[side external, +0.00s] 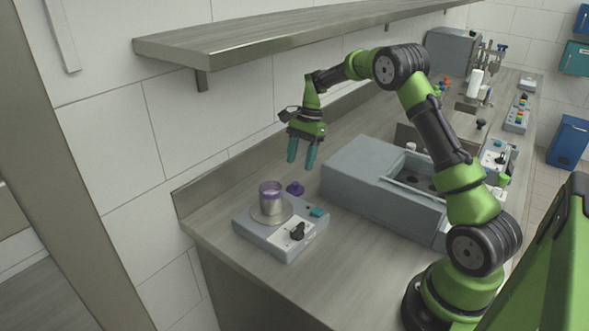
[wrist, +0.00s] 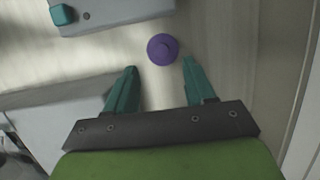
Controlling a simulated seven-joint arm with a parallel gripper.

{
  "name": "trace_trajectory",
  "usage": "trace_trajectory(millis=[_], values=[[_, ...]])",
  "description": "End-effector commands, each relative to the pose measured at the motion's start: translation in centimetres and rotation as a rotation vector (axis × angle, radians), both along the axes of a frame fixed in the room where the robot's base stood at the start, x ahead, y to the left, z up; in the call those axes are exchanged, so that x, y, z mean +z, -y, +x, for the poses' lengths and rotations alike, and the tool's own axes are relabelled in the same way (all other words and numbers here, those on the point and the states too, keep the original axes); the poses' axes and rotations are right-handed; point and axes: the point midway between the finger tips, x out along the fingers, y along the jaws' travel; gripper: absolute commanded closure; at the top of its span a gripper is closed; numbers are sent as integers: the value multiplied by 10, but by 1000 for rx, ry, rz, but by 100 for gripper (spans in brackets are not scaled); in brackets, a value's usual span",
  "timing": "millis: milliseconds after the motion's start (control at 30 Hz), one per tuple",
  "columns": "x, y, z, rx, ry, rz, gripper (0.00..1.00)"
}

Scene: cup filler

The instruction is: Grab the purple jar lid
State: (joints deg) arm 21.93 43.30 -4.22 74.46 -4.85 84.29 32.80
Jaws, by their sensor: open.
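The purple jar lid (side external: 295,188) lies on the counter just behind the small grey device. In the wrist view the lid (wrist: 162,49) is a round purple disc with a knob, ahead of the fingertips and between their lines, nearer the right finger. My gripper (side external: 301,163) is open and empty, with teal fingers pointing down, above the counter and apart from the lid. The gripper (wrist: 160,68) also shows in the wrist view with its fingers spread. A metal jar with a purple rim (side external: 270,197) stands upright on the device's round plate.
The small grey device (side external: 279,241) has a black knob and a teal button. A larger grey box (side external: 354,178) stands to the right of the lid. A wall shelf (side external: 290,35) hangs above. The counter's front left (side external: 345,290) is clear.

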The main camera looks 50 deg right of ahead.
Motion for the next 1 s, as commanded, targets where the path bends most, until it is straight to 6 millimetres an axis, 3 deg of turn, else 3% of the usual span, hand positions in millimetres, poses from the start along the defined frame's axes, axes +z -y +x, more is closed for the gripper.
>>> trace_trajectory(millis=[267, 533, 833, 1000], values=[[-23, -7, 0, 2, 0, 1, 46], [-60, -16, 2, 2, 1, 1, 46], [-65, -17, 2, 3, 2, 0, 46], [-65, -17, 2, 3, 2, -1, 70]])
